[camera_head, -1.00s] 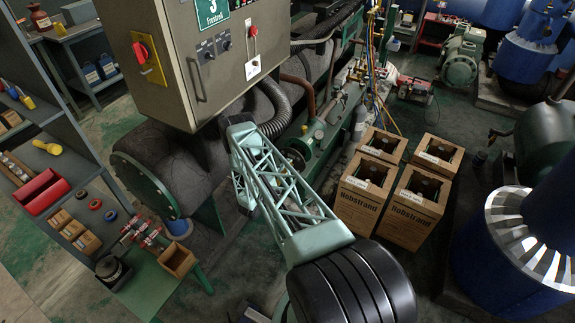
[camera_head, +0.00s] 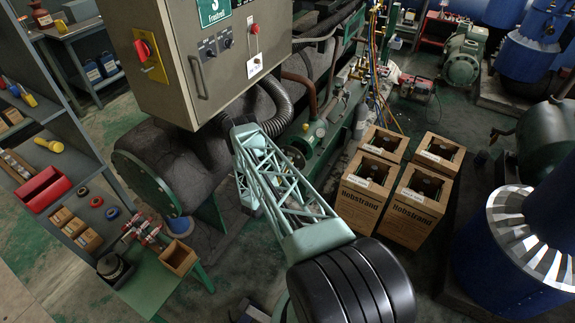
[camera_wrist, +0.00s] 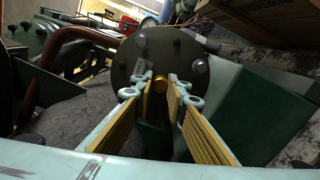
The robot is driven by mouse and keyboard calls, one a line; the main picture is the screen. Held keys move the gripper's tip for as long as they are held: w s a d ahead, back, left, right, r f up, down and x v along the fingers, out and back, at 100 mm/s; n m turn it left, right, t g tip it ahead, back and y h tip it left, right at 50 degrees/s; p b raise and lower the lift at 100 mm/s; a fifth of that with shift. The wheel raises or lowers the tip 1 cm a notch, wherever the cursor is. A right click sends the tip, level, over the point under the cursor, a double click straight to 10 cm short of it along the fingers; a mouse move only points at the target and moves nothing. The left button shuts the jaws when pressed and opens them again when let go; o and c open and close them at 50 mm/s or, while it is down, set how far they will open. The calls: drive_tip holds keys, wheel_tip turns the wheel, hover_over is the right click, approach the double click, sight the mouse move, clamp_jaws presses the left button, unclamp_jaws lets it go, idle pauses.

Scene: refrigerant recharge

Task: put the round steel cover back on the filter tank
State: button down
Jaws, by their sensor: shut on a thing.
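In the wrist view, a round dark grey metal cover (camera_wrist: 147,50) with bolt heads around its face stands just beyond my fingers. A small brass knob (camera_wrist: 160,85) shows at its lower middle, between the fingertips. My gripper (camera_wrist: 160,93) has yellow-padded fingers, one on each side of the knob, and is shut on the cover at this knob. In the head view my gripper and the cover are hidden behind my arm and the control cabinet. I cannot make out the filter tank's opening, nor whether the cover touches it.
The grey control cabinet (camera_head: 222,62) hangs close above my arm in the head view. Cardboard boxes (camera_head: 367,186) stand right of the arm. A shelf rack (camera_head: 50,150) and a small green bench (camera_head: 150,282) are at left. A green surface (camera_wrist: 245,120) lies right of the fingers.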

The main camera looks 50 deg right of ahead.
drive_tip(key=shift+w+d+r+b, duration=0.1)
drive_tip(key=shift+w+d+b, duration=0.1)
drive_tip(key=shift+d, duration=1)
drive_tip(key=shift+w+d+b, duration=0.1)
drive_tip(key=shift+d+b, duration=0.1)
drive_tip(key=shift+d, duration=0.95)
drive_tip(key=shift+w+d, duration=0.15)
drive_tip(key=shift+d, duration=0.75)
drive_tip(key=shift+w+d, duration=0.1)
drive_tip(key=shift+d, duration=0.75)
idle(0.5)
drive_tip(key=c, duration=2.6)
unclamp_jaws()
drive_tip(key=shift+o, duration=0.5)
drive_tip(key=shift+s+f, duration=0.1)
drive_tip(key=shift+f, duration=0.1)
drive_tip(key=shift+a, duration=0.25)
drive_tip(key=a, duration=0.7)
drive_tip(key=shift+s+a, duration=0.3)
drive_tip(key=shift+s, duration=0.15)
